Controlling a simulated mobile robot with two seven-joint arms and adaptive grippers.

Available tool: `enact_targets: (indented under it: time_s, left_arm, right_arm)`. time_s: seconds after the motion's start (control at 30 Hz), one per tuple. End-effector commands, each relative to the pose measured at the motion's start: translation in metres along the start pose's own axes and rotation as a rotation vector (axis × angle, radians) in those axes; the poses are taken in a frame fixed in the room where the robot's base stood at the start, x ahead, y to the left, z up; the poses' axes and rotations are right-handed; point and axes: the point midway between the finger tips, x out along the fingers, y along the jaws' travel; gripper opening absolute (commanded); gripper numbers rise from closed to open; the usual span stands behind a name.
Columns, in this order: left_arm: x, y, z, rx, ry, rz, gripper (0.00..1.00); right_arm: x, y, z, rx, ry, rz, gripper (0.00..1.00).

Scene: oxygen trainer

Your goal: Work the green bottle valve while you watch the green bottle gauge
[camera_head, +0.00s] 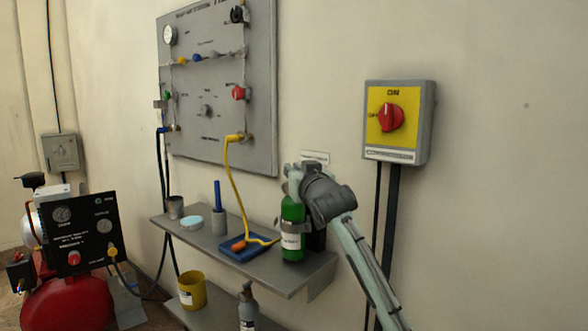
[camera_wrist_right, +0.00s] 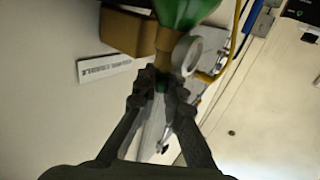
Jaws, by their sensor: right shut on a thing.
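The green bottle (camera_head: 292,225) stands upright at the right end of the upper shelf, with a white label. My right gripper (camera_head: 294,180) is at the top of the bottle and covers its valve in the head view. In the right wrist view the green bottle (camera_wrist_right: 185,10) is at the top, with its brass neck below. My right gripper (camera_wrist_right: 161,88) is shut on the small green bottle valve (camera_wrist_right: 160,86), mostly hidden between the fingertips. The round green bottle gauge (camera_wrist_right: 186,55) sits beside the neck; I cannot read it. My left gripper is not in view.
The upper shelf (camera_head: 220,243) also holds a blue tray (camera_head: 238,252), a grey cup and a blue-handled item. The wall panel (camera_head: 222,120) is behind, with a yellow hose hanging down. A red switch (camera_head: 391,117) is on the wall to the right.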

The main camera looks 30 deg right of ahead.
Motion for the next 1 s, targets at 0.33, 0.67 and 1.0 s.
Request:
enact_targets:
  time_s: [0.33, 0.67, 1.0]
  left_arm:
    - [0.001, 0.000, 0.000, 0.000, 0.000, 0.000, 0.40]
    - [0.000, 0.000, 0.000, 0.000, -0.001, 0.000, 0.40]
    - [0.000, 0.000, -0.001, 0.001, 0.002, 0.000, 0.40]
  right_arm:
    - [0.000, 0.000, 0.002, 0.000, -0.004, 0.000, 0.12]
    - [0.000, 0.000, 0.001, 0.000, -0.002, 0.000, 0.30]
    - [-0.027, -0.001, 0.001, 0.001, 0.000, -0.001, 0.30]
